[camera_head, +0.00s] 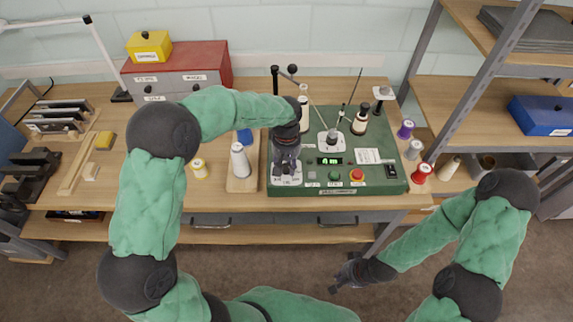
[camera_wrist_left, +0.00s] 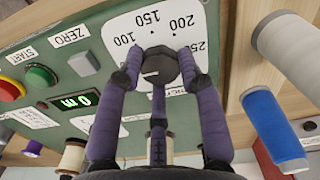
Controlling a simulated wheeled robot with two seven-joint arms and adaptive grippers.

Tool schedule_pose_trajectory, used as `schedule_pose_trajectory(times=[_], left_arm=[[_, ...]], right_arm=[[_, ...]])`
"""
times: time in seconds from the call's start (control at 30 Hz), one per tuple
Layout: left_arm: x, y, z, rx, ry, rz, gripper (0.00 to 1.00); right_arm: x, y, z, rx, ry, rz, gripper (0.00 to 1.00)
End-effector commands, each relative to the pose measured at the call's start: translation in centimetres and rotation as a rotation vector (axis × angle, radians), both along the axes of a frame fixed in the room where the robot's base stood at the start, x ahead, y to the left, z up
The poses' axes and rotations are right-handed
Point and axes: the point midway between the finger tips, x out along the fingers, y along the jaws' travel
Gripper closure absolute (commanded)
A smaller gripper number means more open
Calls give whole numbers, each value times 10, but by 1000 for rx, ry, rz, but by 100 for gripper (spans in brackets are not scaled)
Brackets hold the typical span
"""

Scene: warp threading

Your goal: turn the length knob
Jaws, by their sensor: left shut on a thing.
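The length knob (camera_wrist_left: 160,66) is a dark round knob on a white dial plate (camera_wrist_left: 205,22) marked 100, 150, 200 and 250. A short pale mark shows on its face. My left gripper (camera_wrist_left: 158,72) is shut on the knob, with purple fingers on its sides. In the head view my left gripper (camera_head: 286,168) reaches down over the left part of the green machine panel (camera_head: 300,190) and hides the knob. A display (camera_wrist_left: 75,101) beside the dial seems to read 0 m. My right gripper (camera_head: 343,280) hangs in front of the table, away from the panel; its finger opening is unclear.
On the panel are a green button (camera_head: 334,175) and a red button (camera_head: 356,174). A white spool (camera_head: 240,160) stands left of the panel. Purple, grey and red spools stand along its right side. A red drawer box (camera_head: 180,70) is at the back left.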

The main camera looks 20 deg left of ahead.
Motion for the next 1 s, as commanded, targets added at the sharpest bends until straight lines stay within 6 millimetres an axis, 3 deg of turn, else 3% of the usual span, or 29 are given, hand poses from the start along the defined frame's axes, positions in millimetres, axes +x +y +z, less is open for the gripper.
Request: schedule_pose_trajectory(times=[0.43,0.47,0.53,1.0], left_arm=[[-2,-1,-1,0,6,9,95],[-2,-1,-1,0,6,9,60],[-2,-1,-1,0,6,9,40],[0,-1,9,0,-1,9,39]], right_arm=[[0,0,0,0,0,0,100],[0,0,0,0,0,0,100],[0,0,0,0,0,0,100],[0,0,0,0,0,0,100]])
